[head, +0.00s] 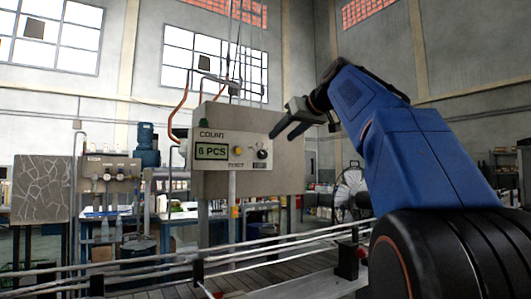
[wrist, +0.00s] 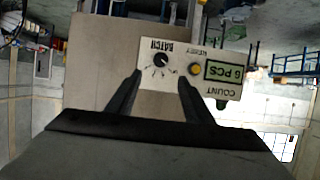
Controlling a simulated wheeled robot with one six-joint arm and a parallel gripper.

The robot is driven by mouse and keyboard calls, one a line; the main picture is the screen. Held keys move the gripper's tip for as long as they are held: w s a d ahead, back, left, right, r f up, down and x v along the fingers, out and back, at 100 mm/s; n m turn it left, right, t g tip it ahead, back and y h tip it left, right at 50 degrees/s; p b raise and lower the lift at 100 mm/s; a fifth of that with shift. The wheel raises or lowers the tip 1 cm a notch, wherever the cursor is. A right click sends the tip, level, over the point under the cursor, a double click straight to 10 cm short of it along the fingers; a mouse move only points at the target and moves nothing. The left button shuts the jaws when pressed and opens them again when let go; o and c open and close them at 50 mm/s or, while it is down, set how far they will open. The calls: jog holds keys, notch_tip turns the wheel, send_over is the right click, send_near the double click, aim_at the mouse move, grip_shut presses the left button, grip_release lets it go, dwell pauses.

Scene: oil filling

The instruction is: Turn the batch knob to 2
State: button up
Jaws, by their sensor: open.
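The batch knob (head: 262,154) is a small black dial at the right end of a pale panel (head: 222,168) on a grey box. The panel reads COUNT and its green display (head: 212,151) shows 6 PCS. My gripper (head: 281,137) is open and empty, up and right of the knob in the head view. The wrist view is upside down. There the knob (wrist: 160,60) lies beyond and between the two fingertips (wrist: 160,76), apart from them. The marks around the knob are too small to tell its setting.
A yellow reset button (wrist: 195,69) sits beside the knob. Metal rails (head: 230,255) of a conveyor run across the front. A smaller grey valve box (head: 108,172) stands to the left. The air around my gripper is clear.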

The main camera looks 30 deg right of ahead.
aim_at(264, 152)
jog(key=x, duration=1.2)
jog(key=shift+w+a+f, duration=0.15)
jog(key=c, duration=1)
